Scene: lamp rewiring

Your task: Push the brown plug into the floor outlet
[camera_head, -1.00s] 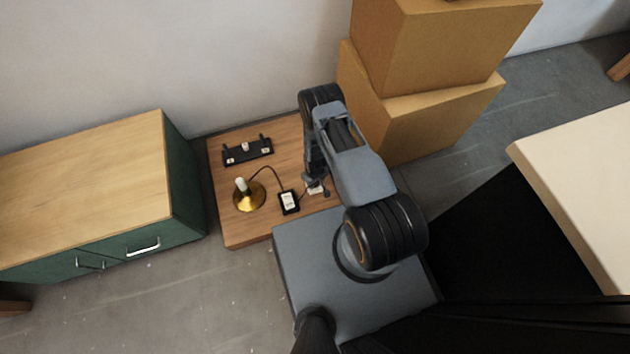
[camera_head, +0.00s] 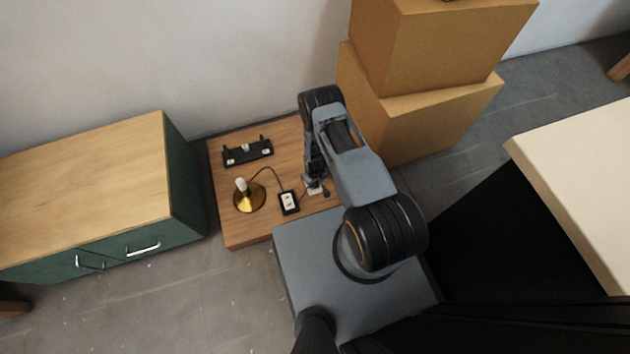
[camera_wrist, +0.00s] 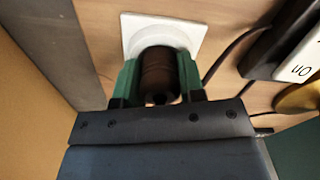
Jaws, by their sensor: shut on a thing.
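The brown plug (camera_wrist: 158,76) is between the green fingers of my gripper (camera_wrist: 157,80) in the wrist view, and the gripper is shut on it. The white square floor outlet (camera_wrist: 138,22) lies directly beyond the plug, which covers its middle. Whether the prongs are in the holes is hidden by the plug body. In the head view my gripper (camera_head: 314,186) is low over the wooden board, and the white outlet (camera_head: 317,192) partly shows beside it. The plug is not clear in the head view.
A brass lamp base (camera_head: 250,199) and a black switch box (camera_head: 288,203) stand left of the outlet, joined by a dark cord. A black rack (camera_head: 247,151) sits behind them. Cardboard boxes (camera_head: 420,115) stand right of my arm; a green cabinet (camera_head: 185,190) stands left.

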